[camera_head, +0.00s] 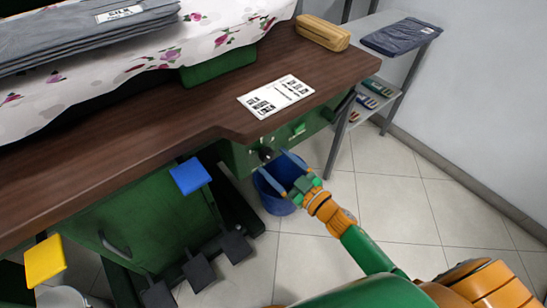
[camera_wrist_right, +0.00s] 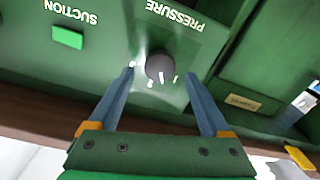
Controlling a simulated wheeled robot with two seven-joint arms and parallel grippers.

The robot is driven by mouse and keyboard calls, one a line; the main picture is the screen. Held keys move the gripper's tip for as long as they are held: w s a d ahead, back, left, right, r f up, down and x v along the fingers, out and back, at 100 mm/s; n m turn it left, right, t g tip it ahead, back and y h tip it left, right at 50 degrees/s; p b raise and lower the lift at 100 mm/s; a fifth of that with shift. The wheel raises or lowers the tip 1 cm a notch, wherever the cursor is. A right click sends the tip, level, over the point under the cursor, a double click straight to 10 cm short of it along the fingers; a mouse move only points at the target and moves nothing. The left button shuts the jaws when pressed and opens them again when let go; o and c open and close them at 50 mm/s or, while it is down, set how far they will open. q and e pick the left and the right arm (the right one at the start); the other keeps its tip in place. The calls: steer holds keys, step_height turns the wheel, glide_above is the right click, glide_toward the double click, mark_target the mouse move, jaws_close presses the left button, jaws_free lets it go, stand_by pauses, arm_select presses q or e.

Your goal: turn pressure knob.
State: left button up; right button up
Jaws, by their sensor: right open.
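The pressure knob (camera_wrist_right: 160,67) is a dark round knob with a white pointer mark, on a green panel with the word PRESSURE printed upside down beside it in the right wrist view. In the head view the knob (camera_head: 266,153) shows small on the green front below the table edge. My right gripper (camera_head: 272,162) is open, with its two blue fingers pointing at the panel. In the right wrist view the fingers (camera_wrist_right: 160,78) stand on either side of the knob, with gaps between them and it. My left gripper is not in view.
A green SUCTION switch (camera_wrist_right: 67,37) sits beside the knob on the panel. The brown tabletop (camera_head: 110,140) overhangs the panel. A blue bin (camera_head: 280,190) stands below. Blue (camera_head: 190,176) and yellow (camera_head: 44,260) pads stick out at left. Floor at right is clear.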

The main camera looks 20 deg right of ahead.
steer(key=shift+x, duration=0.8)
steer(key=shift+w+a+f, duration=0.1)
steer(key=shift+w+a, duration=0.05)
steer(key=shift+w, duration=0.4)
jaws_close()
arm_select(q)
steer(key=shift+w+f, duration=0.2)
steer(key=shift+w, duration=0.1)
